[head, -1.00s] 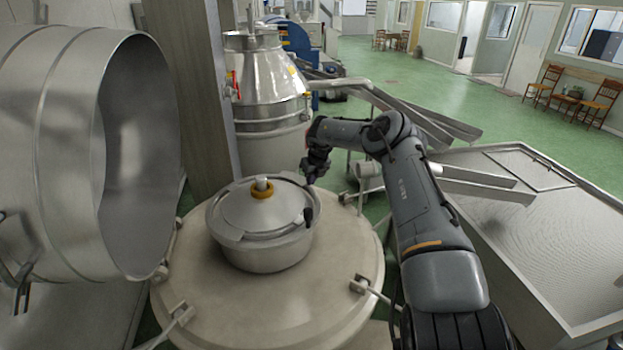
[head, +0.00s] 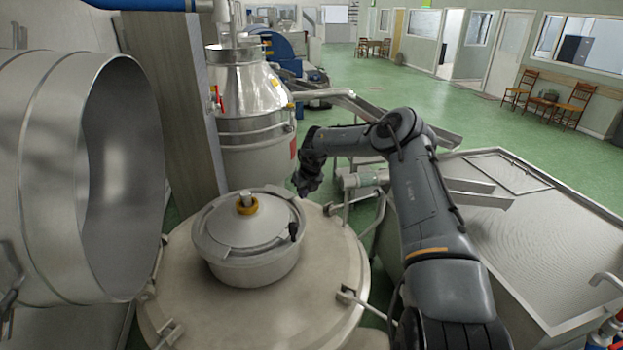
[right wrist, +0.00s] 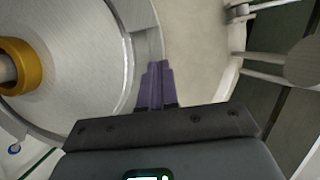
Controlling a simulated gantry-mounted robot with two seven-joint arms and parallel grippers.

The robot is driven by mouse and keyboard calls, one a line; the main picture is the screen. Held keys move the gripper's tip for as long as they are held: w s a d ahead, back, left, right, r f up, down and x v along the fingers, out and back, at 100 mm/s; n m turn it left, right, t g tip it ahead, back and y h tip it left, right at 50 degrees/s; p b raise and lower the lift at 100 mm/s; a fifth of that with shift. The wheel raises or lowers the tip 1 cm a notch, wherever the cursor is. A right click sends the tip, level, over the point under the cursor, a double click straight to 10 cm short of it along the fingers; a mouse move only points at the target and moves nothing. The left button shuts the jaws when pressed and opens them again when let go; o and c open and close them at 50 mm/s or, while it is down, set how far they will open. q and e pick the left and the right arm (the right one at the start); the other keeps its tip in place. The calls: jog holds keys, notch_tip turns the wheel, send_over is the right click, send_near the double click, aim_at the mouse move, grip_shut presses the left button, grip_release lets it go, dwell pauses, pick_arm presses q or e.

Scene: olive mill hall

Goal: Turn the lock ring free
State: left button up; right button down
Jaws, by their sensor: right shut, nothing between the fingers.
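A round metal bowl (head: 250,268) with a lid sits on the wide pale drum top. A flat steel ring (head: 213,248) runs around its rim, with a dark handle (head: 293,230) at the right. A yellow collar (head: 244,207) surrounds a pale stub at the lid's centre; the collar also shows in the right wrist view (right wrist: 20,66). I cannot tell which is the lock ring. My right gripper (head: 304,190) is shut and empty, beyond the handle and apart from it. In the right wrist view its purple fingers (right wrist: 156,80) overlap the rim. My left gripper is out of view.
A large open steel cylinder (head: 60,180) stands close at the left. A grey post (head: 172,100) and a conical steel vessel (head: 245,90) stand behind the bowl. A steel tank (head: 530,240) is at the right. Clamps (head: 350,295) stick out from the drum edge.

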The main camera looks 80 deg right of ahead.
jog(key=b+v, duration=0.2)
jog(key=v, duration=0.5)
jog(key=shift+s+r, duration=0.1)
jog(key=shift+s, duration=0.05)
dwell(0.3)
